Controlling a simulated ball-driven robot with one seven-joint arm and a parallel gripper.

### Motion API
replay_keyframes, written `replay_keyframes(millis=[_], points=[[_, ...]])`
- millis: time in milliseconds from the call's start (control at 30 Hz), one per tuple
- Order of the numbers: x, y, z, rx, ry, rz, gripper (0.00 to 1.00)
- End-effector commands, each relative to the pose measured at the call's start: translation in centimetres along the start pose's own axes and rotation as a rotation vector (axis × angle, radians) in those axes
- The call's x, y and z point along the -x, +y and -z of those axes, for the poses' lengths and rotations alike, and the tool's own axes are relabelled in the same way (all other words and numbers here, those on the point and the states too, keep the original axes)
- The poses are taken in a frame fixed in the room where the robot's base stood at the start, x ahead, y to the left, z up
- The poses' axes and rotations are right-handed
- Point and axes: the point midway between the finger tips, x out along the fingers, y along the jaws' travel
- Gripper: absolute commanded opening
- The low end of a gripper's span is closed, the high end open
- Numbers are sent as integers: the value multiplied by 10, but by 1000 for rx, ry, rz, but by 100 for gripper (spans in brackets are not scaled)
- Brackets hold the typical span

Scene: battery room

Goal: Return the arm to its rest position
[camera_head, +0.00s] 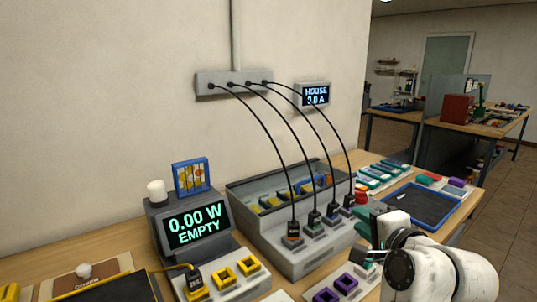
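My arm shows as white rounded links with black joints at the lower right of the head view, over the front right of the bench. My gripper (371,254) is at the left end of these links, beside the charger's right end and above the purple sockets. It is small and partly hidden by the arm, so I cannot tell whether its fingers are open or shut. I see nothing clearly held in it. The grey charger (300,262) stands left of the gripper, with several black plugs and cables upright in its front.
The cables rise to a wall strip (234,82). A display reading 0.00 W EMPTY (196,226) stands left, by yellow sockets (222,278). Purple sockets (335,287) lie in front. A dark blue tray (420,205) is at the right. Open floor (510,210) lies beyond the bench.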

Motion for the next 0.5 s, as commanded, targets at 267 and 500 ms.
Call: replay_keyframes(millis=[267, 500], points=[[11, 38, 6, 131, 3, -97, 26], [31, 91, 12, 303, -13, -236, 26]])
